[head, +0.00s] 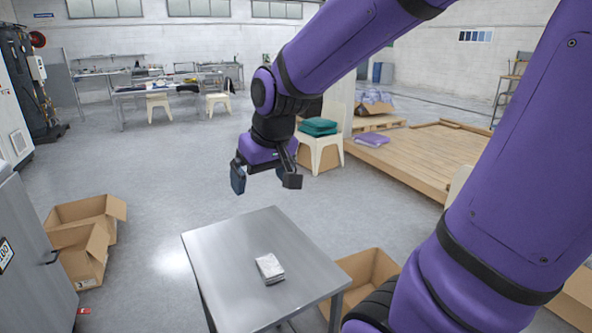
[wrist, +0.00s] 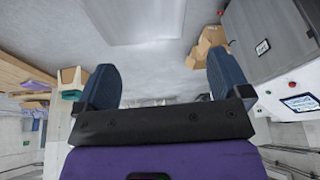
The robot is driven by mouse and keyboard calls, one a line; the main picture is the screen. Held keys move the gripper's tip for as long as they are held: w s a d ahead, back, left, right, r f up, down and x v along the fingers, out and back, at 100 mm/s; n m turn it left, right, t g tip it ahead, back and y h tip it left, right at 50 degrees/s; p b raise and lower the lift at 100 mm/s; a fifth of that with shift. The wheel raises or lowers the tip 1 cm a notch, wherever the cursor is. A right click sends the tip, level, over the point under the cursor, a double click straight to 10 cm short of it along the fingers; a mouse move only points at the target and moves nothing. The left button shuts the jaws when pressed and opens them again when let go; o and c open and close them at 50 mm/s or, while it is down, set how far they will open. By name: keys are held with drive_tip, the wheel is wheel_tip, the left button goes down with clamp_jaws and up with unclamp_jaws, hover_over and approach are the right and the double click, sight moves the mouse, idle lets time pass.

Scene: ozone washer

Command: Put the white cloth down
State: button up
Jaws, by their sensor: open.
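The white cloth (head: 269,268) lies folded in a small stack on the grey metal table (head: 225,256), near its middle. My gripper (head: 265,183) is open and empty, raised above and beyond the far edge of the table in the head view. It is well apart from the cloth. In the wrist view, the two dark fingers of my gripper (wrist: 163,88) stand wide apart with nothing between them. The cloth does not show in the wrist view.
Open cardboard boxes (head: 85,255) stand on the floor at left, beside a grey machine (head: 30,265). Another open box (head: 362,270) stands right of the table. A white stool (head: 318,148) bears green cloths (head: 318,126). A wooden platform (head: 430,155) is behind at right.

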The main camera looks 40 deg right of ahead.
drive_tip(key=s+a+r, duration=0.1)
drive_tip(key=s+r, duration=0.2)
drive_tip(key=s, duration=0.3)
drive_tip(key=s+a+r+n+t, duration=0.1)
drive_tip(key=s+r, duration=0.2)
drive_tip(key=s, duration=0.3)
drive_tip(key=shift+s+a, duration=0.25)
drive_tip(key=shift+s, duration=0.05)
drive_tip(key=shift+o, duration=0.5)
drive_tip(key=shift+r, duration=0.1)
